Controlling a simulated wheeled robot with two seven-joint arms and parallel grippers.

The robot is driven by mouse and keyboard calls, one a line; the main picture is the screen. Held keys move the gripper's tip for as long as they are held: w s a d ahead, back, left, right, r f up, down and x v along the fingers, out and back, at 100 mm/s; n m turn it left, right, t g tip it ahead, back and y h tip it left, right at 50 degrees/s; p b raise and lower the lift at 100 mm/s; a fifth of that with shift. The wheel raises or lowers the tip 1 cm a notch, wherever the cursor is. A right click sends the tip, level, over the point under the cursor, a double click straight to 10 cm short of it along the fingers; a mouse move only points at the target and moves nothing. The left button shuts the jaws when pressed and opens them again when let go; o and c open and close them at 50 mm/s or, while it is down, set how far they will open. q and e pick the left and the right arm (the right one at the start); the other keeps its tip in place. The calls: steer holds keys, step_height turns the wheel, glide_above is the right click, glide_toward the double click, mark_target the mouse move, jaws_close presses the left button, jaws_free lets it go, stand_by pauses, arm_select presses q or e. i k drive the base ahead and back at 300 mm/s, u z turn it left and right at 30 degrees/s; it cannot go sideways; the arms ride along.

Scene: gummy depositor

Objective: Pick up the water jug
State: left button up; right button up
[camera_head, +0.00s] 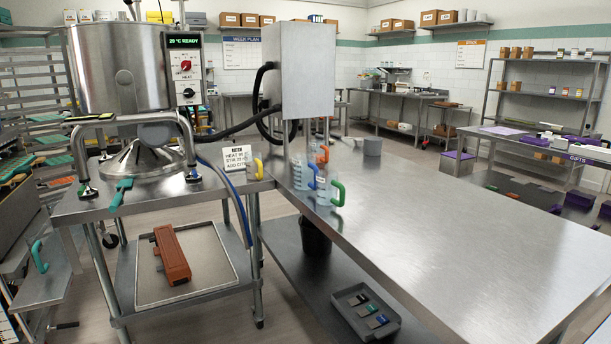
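Several small clear jugs with coloured handles stand upright on the steel worktop, near the inner corner of the counter. One has a green handle (338,194), one a blue handle (311,177), one an orange handle (323,154), and one at the left a yellow handle (258,169). The green, blue and orange ones stand close together and partly overlap in the view. I cannot tell from labels or contents which one is the water jug. Neither of my grippers is in the view.
A steel kettle (118,75) with a control panel stands left, a steel cabinet (300,70) behind the jugs. A sign card (237,158) stands beside the yellow-handled jug. A grey cup (372,147) is farther back. The right worktop (450,225) is clear.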

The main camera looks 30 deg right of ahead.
mark_target(304, 168)
steer(key=u, duration=0.25)
steer(key=i, duration=1.3)
steer(key=z, duration=0.1)
